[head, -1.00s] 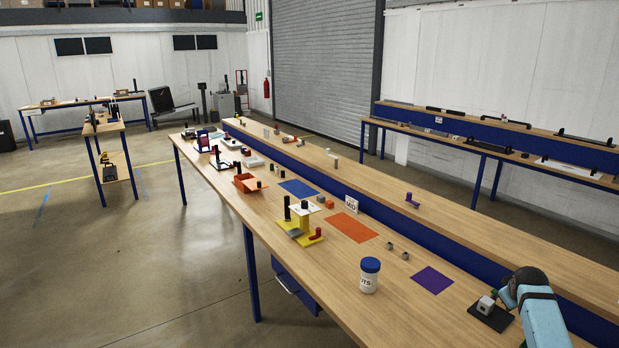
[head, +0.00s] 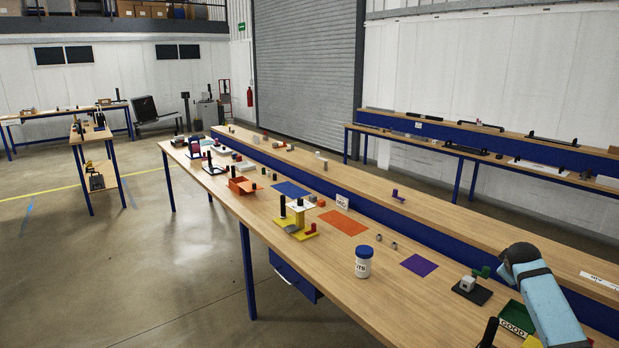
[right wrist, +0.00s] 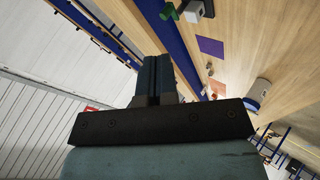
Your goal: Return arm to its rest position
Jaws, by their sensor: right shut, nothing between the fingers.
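My right arm (head: 548,300) comes in at the lower right of the head view, raised over the right end of the long workbench (head: 215,190); its fingers cannot be made out there. In the right wrist view my right gripper (right wrist: 155,72) shows with its dark fingers together and nothing between them. It is apart from the bench top, which shows beyond it at the upper right. My left gripper and arm are not in the head view.
Near the right arm are a grey block on a black base (head: 472,288), a green bin marked GOOD (head: 516,318) and a purple mat (head: 419,265). A white jar with a blue lid (head: 363,262) stands near the front edge. A raised shelf (head: 440,215) runs along the back.

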